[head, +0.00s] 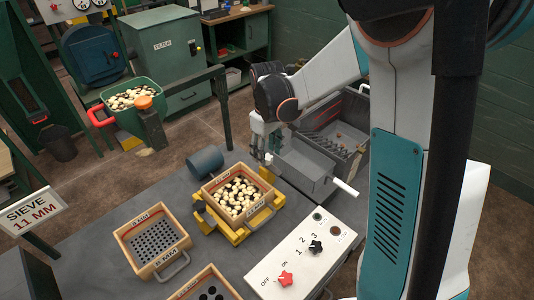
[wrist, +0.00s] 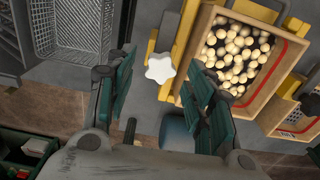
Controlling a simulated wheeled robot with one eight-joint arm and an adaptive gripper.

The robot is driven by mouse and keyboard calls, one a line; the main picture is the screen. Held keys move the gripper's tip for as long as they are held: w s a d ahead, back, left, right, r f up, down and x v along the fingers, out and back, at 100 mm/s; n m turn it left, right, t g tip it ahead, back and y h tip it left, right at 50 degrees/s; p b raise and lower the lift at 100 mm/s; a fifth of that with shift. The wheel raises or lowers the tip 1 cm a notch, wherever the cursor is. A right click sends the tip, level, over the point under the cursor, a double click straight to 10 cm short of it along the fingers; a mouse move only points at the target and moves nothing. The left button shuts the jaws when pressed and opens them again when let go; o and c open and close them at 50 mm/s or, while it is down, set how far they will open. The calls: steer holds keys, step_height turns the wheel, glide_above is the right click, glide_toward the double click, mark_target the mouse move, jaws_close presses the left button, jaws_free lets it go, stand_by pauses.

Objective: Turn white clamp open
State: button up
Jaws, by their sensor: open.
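The white clamp is a star-shaped knob (wrist: 160,68) beside the yellow frame (wrist: 180,50) in the wrist view. A small white spot by the fingers in the head view may be this knob, but it is too small to tell. My gripper (wrist: 158,88) is open, its green-padded fingers spread to the left and right of the knob as seen from the wrist. No contact shows. In the head view my gripper (head: 266,142) points down beyond the wooden sieve box (head: 211,202), which sits in the yellow frame and is full of pale round pieces.
A grey bin (head: 303,170) stands right of my gripper, and a dark cylinder (head: 205,161) lies left of it. An empty sieve (head: 136,262) and a control panel (head: 305,255) with red and black knobs are on the near table. A green hopper (head: 148,98) stands behind.

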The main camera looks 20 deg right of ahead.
mark_target(267, 158)
step_height(267, 158, up, 11)
steer(key=shift+f, duration=0.2)
stand_by(0.4)
steer(key=s+r+m+t, duration=0.1)
steer(key=s+m+t, duration=0.1)
steer(key=s, duration=0.8)
steer(key=s+a+r+m+t, duration=0.1)
steer(key=s+t, duration=0.4)
steer(key=s, duration=0.6)
steer(key=shift+a+r+m, duration=0.2)
steer(key=shift+r+m, duration=0.5)
steer(key=shift+m, duration=0.4)
steer(key=shift+c, duration=0.6)
